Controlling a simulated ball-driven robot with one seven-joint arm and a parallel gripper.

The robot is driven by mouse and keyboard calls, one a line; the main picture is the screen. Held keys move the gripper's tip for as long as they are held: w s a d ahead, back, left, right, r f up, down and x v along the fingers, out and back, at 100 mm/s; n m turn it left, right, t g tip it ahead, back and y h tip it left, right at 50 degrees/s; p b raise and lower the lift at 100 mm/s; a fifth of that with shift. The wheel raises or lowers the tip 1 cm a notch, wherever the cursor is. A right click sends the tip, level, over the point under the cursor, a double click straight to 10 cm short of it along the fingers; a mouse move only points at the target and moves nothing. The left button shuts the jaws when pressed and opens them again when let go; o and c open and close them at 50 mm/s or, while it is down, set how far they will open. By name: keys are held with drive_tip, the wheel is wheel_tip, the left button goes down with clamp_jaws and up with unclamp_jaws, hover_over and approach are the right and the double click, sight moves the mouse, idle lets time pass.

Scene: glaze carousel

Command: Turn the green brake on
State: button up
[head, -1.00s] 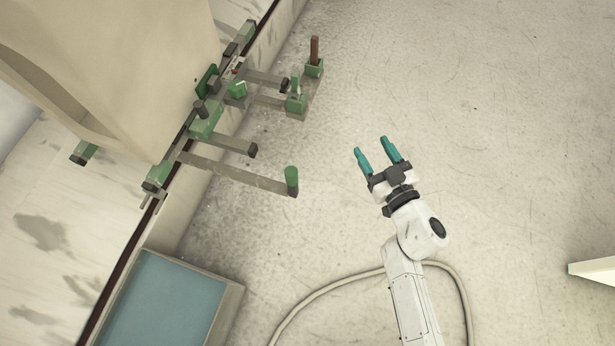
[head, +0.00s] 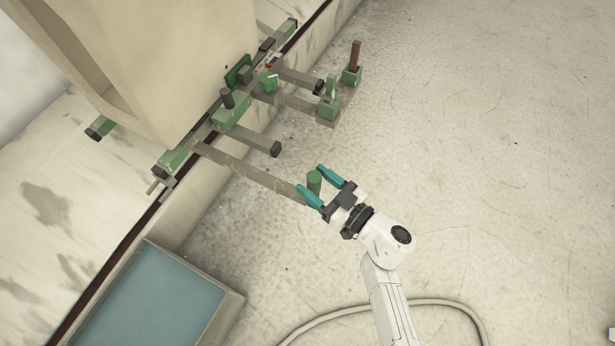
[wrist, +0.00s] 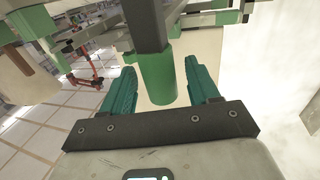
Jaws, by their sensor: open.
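The green brake handle (head: 314,183) is a short green cylinder at the end of a long grey lever (head: 250,170), which reaches out from the green-and-grey mechanism on the wall. My gripper (head: 319,181) is open, with its two teal fingers on either side of the green handle in the head view. In the wrist view the green handle (wrist: 157,78) hangs from a dark grey bar between the open fingers (wrist: 160,85), with gaps on both sides. I cannot see it touching either finger.
Other grey arms stick out above, one ending in a dark knob (head: 275,149). A green block with a brown upright handle (head: 355,56) stands farther right. A blue-topped box (head: 160,300) is at lower left. A hose (head: 430,303) lies on the floor.

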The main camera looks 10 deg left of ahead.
drive_tip(key=shift+b+x, duration=0.35)
drive_tip(key=shift+x, duration=1.1)
clamp_jaws()
